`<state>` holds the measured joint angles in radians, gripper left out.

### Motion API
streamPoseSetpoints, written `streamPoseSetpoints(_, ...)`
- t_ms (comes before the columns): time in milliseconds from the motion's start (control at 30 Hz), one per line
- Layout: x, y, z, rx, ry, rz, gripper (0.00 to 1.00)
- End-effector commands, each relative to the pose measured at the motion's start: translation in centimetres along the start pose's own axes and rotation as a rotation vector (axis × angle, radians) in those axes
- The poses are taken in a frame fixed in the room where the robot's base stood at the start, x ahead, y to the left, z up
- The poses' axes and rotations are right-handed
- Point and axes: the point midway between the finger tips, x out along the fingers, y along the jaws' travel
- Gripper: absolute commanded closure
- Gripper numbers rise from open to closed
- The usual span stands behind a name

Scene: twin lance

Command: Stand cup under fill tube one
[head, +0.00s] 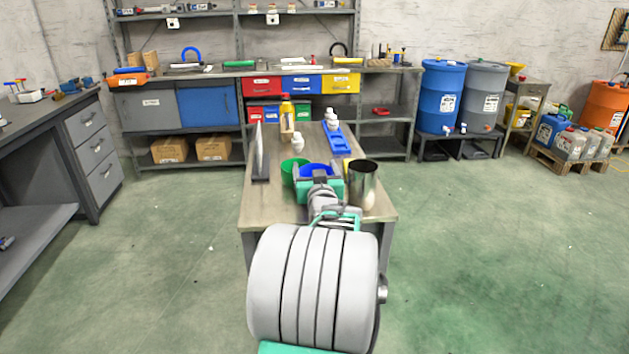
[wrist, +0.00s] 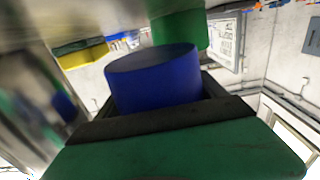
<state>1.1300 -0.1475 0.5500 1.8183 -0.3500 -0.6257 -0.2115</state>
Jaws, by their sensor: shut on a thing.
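My gripper (head: 318,181) is over the near part of the narrow table. It is shut on a blue cup (head: 316,169), seen just beyond the green-and-black gripper body. In the wrist view the blue cup (wrist: 155,80) sits between the dark jaws (wrist: 160,118); that view looks upside down, with the tabletop along its top. A green cup (head: 289,172) stands close to the left of the blue one; it also shows in the wrist view (wrist: 182,30). I cannot make out a fill tube in either view. The blue cup's base is hidden in the head view.
A shiny metal cylinder (head: 364,188) stands close right of my gripper. A thin upright panel (head: 260,155) is at the left edge. A blue rack (head: 339,144), white bottles (head: 297,142) and a yellow bottle (head: 287,120) stand farther back. The narrow table (head: 262,200) has bare room at front left.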

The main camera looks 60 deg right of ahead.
Motion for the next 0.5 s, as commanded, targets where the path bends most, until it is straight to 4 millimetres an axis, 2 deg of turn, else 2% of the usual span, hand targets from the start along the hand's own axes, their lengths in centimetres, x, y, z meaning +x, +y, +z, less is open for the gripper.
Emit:
streamPoseSetpoints(33,-0.1,0.0,1.4,0.002,-0.006,0.001,0.60)
streamPoseSetpoints(133,-0.1,0.1,2.8,0.001,-0.004,0.002,0.60)
streamPoseSetpoints(500,-0.2,0.0,3.3,0.001,-0.002,0.001,0.60)
